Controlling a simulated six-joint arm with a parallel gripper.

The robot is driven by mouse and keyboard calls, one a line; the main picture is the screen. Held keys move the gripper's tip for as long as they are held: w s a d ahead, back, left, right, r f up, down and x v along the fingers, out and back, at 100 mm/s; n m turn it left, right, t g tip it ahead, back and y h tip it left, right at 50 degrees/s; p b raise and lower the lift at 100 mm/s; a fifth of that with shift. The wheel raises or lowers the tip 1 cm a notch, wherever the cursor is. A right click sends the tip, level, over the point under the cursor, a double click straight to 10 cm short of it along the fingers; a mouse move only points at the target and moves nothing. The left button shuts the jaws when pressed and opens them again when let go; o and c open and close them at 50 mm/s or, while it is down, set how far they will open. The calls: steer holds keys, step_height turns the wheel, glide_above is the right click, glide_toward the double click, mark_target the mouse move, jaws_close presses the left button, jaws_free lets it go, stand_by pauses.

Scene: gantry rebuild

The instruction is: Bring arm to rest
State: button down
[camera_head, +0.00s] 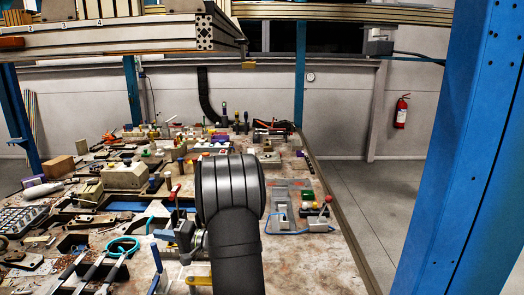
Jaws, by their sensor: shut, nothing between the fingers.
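My dark grey arm (232,215) rises from the bottom middle of the head view and ends in a thick, rounded, ribbed joint above the workbench. My gripper cannot be made out; it is not seen beyond the arm. The arm hides the part of the bench behind it. The workbench (300,268) runs away from me and is crowded with small parts.
A blue post (465,150) stands close on the right. A metal gantry beam (130,36) crosses at the upper left. Red-handled clamps (326,203) stand on the bench beside the arm. The bench's front right is mostly bare. A fire extinguisher (401,113) hangs on the wall.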

steer(key=d, duration=1)
steer(key=s+a, duration=0.2)
steer(key=a, duration=0.8)
steer(key=w+f+m+h, duration=0.1)
steer(key=w+f+m, duration=0.4)
steer(key=w+m, duration=0.2)
steer(key=shift+w+f+g, duration=0.15)
steer(key=shift+w+g, duration=0.15)
steer(key=shift+w, duration=1)
steer(key=s+r+n+y, duration=0.1)
steer(key=s+r+n, duration=0.3)
steer(key=s+n, duration=0.2)
steer(key=shift+s+d+r+n, duration=0.15)
steer(key=shift+s+r+n, duration=0.15)
steer(key=shift+s, duration=0.45)
